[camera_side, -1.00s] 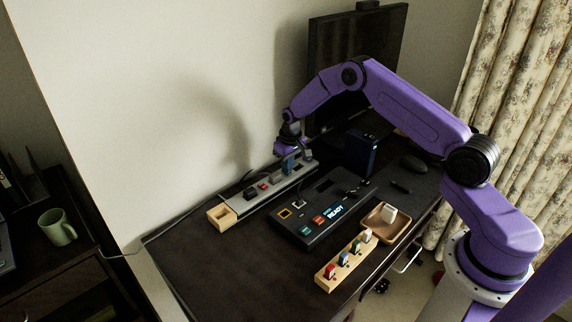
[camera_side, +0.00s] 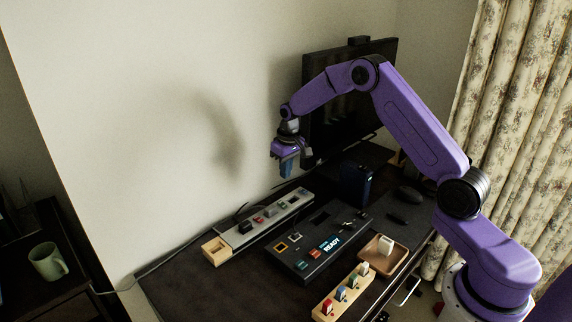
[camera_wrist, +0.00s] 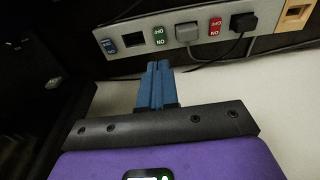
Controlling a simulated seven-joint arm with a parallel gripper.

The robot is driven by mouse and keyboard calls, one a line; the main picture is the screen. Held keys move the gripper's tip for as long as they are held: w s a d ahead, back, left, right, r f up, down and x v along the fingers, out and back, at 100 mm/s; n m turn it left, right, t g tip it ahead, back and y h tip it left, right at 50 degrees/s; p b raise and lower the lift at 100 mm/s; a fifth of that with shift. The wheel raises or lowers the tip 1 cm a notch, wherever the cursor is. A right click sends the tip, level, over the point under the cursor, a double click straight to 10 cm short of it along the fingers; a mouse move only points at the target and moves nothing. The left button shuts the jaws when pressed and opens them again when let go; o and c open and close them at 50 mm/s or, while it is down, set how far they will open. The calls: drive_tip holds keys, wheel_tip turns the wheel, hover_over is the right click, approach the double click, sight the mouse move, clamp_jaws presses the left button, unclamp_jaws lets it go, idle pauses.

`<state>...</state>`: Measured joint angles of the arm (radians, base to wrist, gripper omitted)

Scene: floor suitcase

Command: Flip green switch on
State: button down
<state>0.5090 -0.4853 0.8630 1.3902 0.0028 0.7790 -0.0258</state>
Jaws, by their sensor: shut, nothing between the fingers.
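The green switch (camera_wrist: 159,37) with ON and OFF markings sits on a long grey power strip (camera_wrist: 275,42), between an empty socket and a grey plug. I cannot tell which side is pressed. In the side view, the strip (camera_side: 236,238) lies along the back of the dark desk by the wall. My gripper (camera_side: 286,171) is above the strip's far end, clear of it, pointing down. In the wrist view, its blue fingers (camera_wrist: 157,80) are together and empty, just below the green switch in the picture.
A blue switch (camera_wrist: 109,46), red switch (camera_wrist: 215,27), grey plug (camera_wrist: 187,33) and black plug (camera_wrist: 243,22) share the strip. A black READY panel (camera_side: 300,264), wooden block with several coloured pieces (camera_side: 325,309) and wooden tray (camera_side: 398,256) are nearer. A monitor (camera_side: 345,100) stands behind.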

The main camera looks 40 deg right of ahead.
sight(280, 202)
drive_tip(key=shift+s+r, duration=0.1)
drive_tip(key=shift+r, duration=1)
drive_tip(key=shift+s+d+r+t, duration=0.1)
drive_tip(key=shift+s+t, duration=0.05)
drive_tip(key=shift+t, duration=0.35)
drive_tip(key=w+f, duration=0.1)
drive_tip(key=f, duration=0.8)
drive_tip(key=w+f, duration=0.1)
drive_tip(key=f, duration=0.3)
drive_tip(key=shift+w+f, duration=0.35)
drive_tip(key=shift+f, duration=0.05)
